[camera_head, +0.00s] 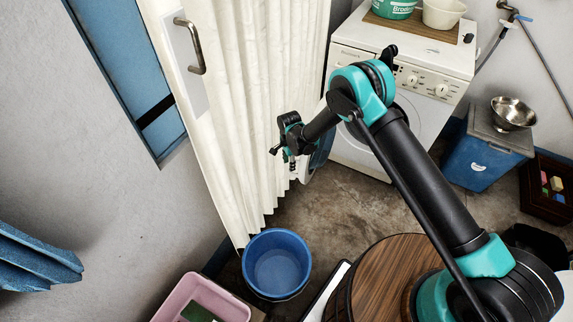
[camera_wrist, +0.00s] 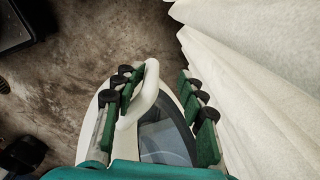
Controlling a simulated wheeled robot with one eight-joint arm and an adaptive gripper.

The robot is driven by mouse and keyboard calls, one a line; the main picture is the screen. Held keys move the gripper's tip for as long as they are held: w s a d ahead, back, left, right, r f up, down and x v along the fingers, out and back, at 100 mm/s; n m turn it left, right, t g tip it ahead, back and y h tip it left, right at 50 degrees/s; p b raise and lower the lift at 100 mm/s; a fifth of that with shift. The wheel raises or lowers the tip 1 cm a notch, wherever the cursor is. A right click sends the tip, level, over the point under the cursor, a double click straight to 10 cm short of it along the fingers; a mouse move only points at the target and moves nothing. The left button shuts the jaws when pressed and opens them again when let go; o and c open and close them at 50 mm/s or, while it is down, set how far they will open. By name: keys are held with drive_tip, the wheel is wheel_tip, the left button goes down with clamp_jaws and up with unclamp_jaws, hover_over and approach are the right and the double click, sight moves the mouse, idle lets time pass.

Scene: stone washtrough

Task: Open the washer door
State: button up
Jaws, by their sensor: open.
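The white washer (camera_head: 447,62) stands at the back, its round front opening partly hidden behind my arm. Its round door (camera_head: 321,152), with a white rim and dark glass, stands swung out from the front on the left side, close to the curtain. In the wrist view the door glass (camera_wrist: 165,142) and a pale loop handle (camera_wrist: 151,82) show below my gripper. My gripper (camera_head: 283,152) is open at the door's outer edge. In the wrist view its green-padded fingers (camera_wrist: 163,88) straddle the handle, which lies nearer the left finger; contact is unclear.
A cream pleated curtain (camera_head: 250,100) runs close along the left of my gripper. A blue bucket (camera_head: 276,262) and pink basin (camera_head: 190,295) stand in front. A blue bin (camera_head: 485,160) carries a metal bowl (camera_head: 513,112). Bare floor (camera_head: 350,205) lies before the washer.

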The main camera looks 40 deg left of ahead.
idle(0.3)
drive_tip(key=shift+a, duration=0.15)
wheel_tip(320, 180, up, 12)
idle(0.4)
drive_tip(key=shift+s, duration=0.15)
idle(0.5)
